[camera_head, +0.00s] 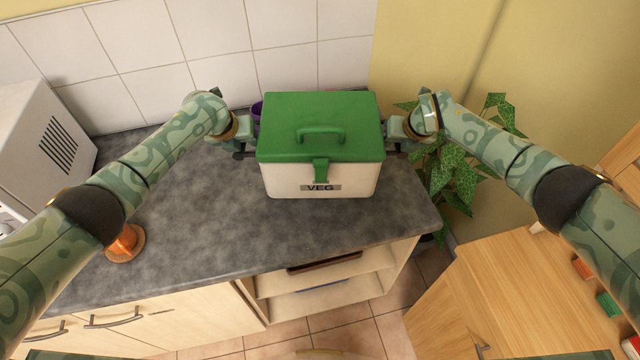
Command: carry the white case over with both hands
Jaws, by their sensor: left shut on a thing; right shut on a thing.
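The white case (285,183) has a green lid (300,107) with a green handle and a label reading VEG on its front. It is upright at the right part of the grey counter; I cannot tell whether it rests on the counter or hangs just above it. My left gripper (246,152) is shut at the case's left side. My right gripper (396,148) is shut at its right side. The fingertips are partly hidden by the case and small in view.
A grey-white appliance (40,140) with a vent stands at the left. An orange object (124,243) sits on the counter (200,230) near its front left. A purple thing (257,108) is partly hidden behind the case. A leafy plant (460,165) stands right of the counter. A wooden surface (500,290) is at lower right.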

